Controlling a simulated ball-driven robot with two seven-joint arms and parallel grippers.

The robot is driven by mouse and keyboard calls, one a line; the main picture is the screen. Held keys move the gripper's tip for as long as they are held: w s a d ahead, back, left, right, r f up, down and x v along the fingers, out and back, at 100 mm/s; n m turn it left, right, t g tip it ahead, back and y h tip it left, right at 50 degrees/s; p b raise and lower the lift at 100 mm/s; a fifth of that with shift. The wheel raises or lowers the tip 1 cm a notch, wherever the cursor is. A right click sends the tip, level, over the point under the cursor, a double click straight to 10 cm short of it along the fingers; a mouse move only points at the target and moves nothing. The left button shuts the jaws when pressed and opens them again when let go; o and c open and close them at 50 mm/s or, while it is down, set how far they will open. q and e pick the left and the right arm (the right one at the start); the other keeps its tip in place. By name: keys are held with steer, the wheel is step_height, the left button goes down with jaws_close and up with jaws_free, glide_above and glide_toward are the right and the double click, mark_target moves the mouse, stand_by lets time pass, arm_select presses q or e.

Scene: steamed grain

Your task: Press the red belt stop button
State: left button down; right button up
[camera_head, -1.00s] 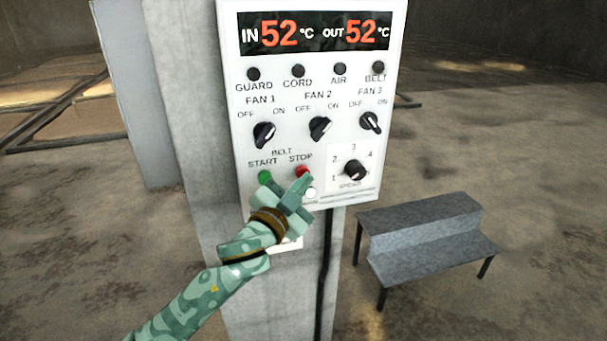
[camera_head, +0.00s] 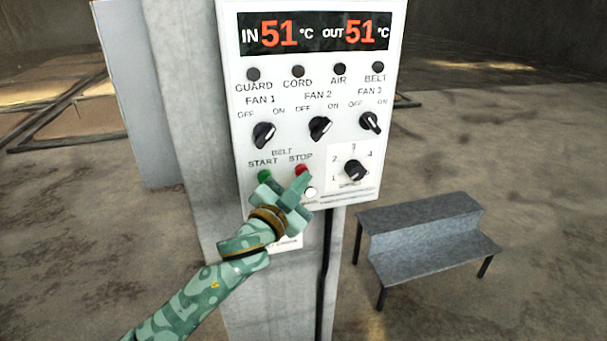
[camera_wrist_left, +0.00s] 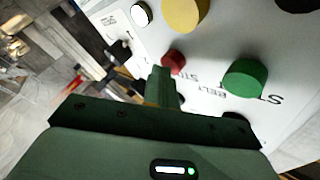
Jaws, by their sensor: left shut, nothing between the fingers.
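The red belt stop button (camera_head: 302,169) is a small round cap under the word STOP on the white control panel (camera_head: 225,60). It also shows in the left wrist view (camera_wrist_left: 174,60). My left gripper (camera_head: 303,182) is shut and empty, just below the red button in the head view, and covers part of the panel there. In the left wrist view its closed fingertips (camera_wrist_left: 162,78) lie very near the red button; I cannot tell whether they touch it. My right gripper is in neither view.
The green start button (camera_head: 265,176) sits left of the red one. A white button (camera_head: 310,192) and a speed knob (camera_head: 355,170) are to the right. A yellow knob (camera_wrist_left: 185,12) shows in the wrist view. A grey step bench (camera_head: 425,235) stands at right.

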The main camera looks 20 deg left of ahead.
arm_select(q)
steer(key=shift+s+d+p, duration=0.3)
steer(key=shift+s+d, duration=0.15)
steer(key=shift+s, duration=0.25)
steer(key=s+d, duration=0.1)
steer(key=s, duration=0.1)
steer(key=s+d+p, duration=0.1)
steer(key=s+d, duration=0.1)
steer(key=shift+s, duration=0.1)
steer(key=shift+a, duration=0.1)
stand_by(0.7)
